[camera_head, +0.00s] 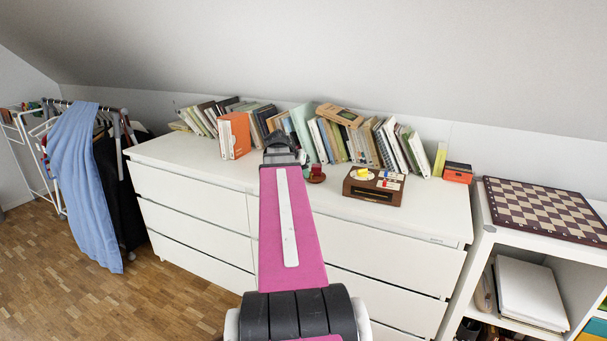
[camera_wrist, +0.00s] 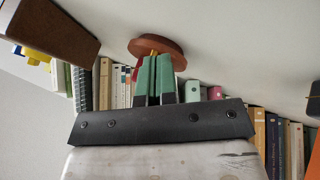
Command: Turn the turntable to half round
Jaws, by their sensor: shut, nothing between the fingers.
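The turntable is a small reddish-brown disc (camera_head: 316,178) on the white dresser top, with a small red object (camera_head: 317,170) on it. In the wrist view the turntable (camera_wrist: 174,46) shows just beyond my fingertips, with a small yellow-orange part at its near side, partly hidden by the fingers. My gripper (camera_wrist: 154,60) has green-padded fingers, shut and empty, pointing at the disc. Whether they touch it I cannot tell. In the head view my gripper (camera_head: 285,150) is dark, just left of the turntable, its fingertips hard to make out.
A brown wooden box (camera_head: 372,192) with small yellow, white and red pieces stands close right of the turntable. A row of books (camera_head: 345,142) lines the wall behind, with an orange binder (camera_head: 236,135) to the left. The dresser top (camera_head: 425,210) is clear at the front right.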

